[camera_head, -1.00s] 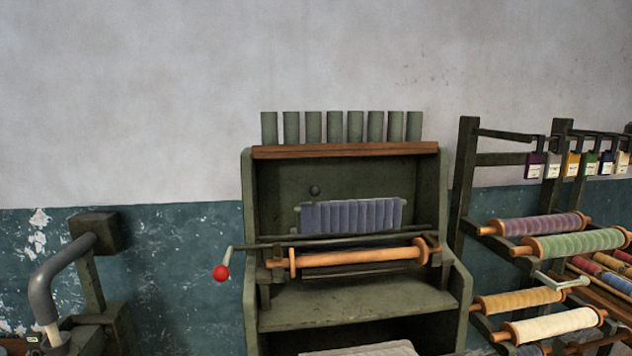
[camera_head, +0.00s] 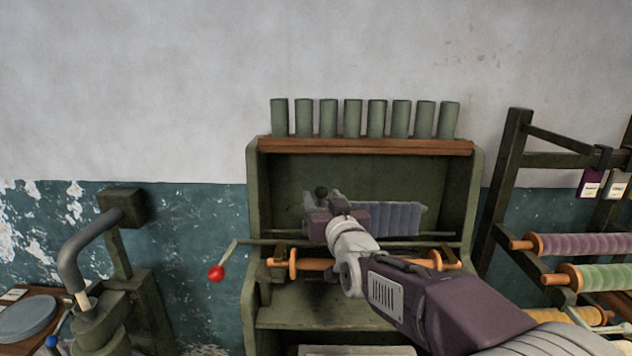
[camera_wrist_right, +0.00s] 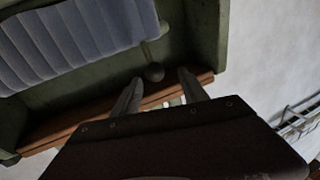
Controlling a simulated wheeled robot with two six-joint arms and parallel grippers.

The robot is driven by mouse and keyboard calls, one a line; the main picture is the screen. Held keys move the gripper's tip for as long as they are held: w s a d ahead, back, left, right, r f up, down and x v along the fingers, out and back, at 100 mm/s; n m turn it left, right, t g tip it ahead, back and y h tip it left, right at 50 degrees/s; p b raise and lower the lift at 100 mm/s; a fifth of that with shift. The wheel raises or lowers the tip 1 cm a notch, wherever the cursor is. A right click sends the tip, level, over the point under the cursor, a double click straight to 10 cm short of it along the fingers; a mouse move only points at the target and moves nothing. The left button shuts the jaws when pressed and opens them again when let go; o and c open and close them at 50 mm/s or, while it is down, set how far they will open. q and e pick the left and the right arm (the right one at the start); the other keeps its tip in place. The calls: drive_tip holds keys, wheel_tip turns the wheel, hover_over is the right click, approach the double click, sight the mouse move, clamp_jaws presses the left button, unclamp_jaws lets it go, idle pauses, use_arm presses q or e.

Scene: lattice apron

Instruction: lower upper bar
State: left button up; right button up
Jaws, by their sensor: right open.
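A bar with pleated grey-blue cloth (camera_head: 385,219) is inside the green cabinet (camera_head: 465,205); the cloth also shows in the right wrist view (camera_wrist_right: 75,40). A dark round knob (camera_head: 321,192) stands near the bar's left end. My right gripper (camera_head: 328,203) is at the cabinet's opening close to this knob. My arm hides part of the bar's left end. My left gripper is not in view.
Below the bar, an orange-ended roller (camera_head: 310,264) crosses the cabinet, with a red-knobbed crank (camera_head: 216,272) at its left. Several green tubes (camera_head: 353,118) stand on top. A spool rack (camera_head: 515,170) is at right, a bent-arm machine (camera_head: 85,245) at left.

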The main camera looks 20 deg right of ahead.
sight(318, 188)
drive_tip(key=w+p, duration=0.1)
drive_tip(key=w, duration=0.1)
drive_tip(key=w+d, duration=0.1)
drive_tip(key=w, duration=0.2)
drive_tip(key=w+p, duration=0.1)
drive_tip(key=w, duration=0.1)
drive_tip(key=shift+w+d+f+p, duration=0.2)
drive_tip(key=shift+w+f+p, duration=0.05)
drive_tip(key=shift+p, duration=0.05)
drive_tip(key=shift+w, duration=0.2)
drive_tip(key=shift+s+a, duration=0.2)
drive_tip(key=shift+a, duration=0.2)
drive_tip(key=shift+w+d, duration=0.1)
drive_tip(key=shift+d, duration=0.1)
clamp_jaws()
drive_tip(key=shift+f, duration=0.15)
